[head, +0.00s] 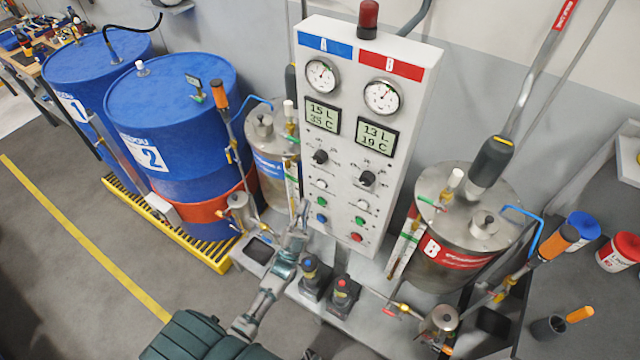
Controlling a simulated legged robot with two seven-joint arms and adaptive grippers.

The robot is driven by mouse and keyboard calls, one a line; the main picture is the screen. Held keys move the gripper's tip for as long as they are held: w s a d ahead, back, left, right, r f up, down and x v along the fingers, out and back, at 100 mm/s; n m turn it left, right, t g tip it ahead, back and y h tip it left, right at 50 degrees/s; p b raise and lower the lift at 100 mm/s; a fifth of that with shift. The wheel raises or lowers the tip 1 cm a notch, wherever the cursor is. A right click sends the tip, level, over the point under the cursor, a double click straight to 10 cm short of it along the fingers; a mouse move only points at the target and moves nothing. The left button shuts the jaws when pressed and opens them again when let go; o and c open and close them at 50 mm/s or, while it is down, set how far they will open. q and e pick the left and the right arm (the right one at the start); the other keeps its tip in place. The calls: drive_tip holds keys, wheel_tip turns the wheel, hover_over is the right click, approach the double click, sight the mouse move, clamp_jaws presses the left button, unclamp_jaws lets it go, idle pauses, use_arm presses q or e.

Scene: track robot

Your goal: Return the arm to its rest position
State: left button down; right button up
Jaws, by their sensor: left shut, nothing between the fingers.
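My left arm comes in from the bottom, left of centre, with a dark padded sleeve and grey links. My left gripper (301,210) is shut and empty. Its fingertips point up the picture, in front of the lower left part of the white control panel (335,205). I cannot tell whether they touch the panel. My right gripper is not in view.
Blue drums (180,100) stand on a yellow-edged grate (180,235) at left. A small steel tank (265,140) stands behind my gripper, and a larger tank B (455,215) right of the panel. Two push-button boxes (343,295) sit close right of my arm. Open floor lies at lower left.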

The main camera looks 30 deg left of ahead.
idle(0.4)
use_arm(q)
wheel_tip(320, 180, down, 19)
drive_tip(key=w+d+n+g, duration=0.1)
drive_tip(key=d+g, duration=0.1)
drive_tip(key=g, duration=0.4)
drive_tip(key=s+d+f+n+g+h, duration=0.1)
drive_tip(key=s+f+g, duration=0.3)
drive_tip(key=f, duration=0.6)
drive_tip(key=s+d+f+g, duration=0.1)
drive_tip(key=s+f+g, duration=0.25)
drive_tip(key=f, duration=0.55)
drive_tip(key=s+d+f+n+g, duration=0.15)
drive_tip(key=s+f+g, duration=0.45)
drive_tip(key=s+f, duration=0.95)
drive_tip(key=s+f+g, duration=0.3)
drive_tip(key=s, duration=0.8)
drive_tip(key=s+f+n+g, duration=0.1)
drive_tip(key=s+f+g, duration=0.2)
drive_tip(key=s, duration=0.7)
drive_tip(key=shift+s+d+f+g+y, duration=0.15)
drive_tip(key=shift+s+d+g+y, duration=0.15)
drive_tip(key=shift+s+g, duration=0.05)
drive_tip(key=shift+w, duration=0.1)
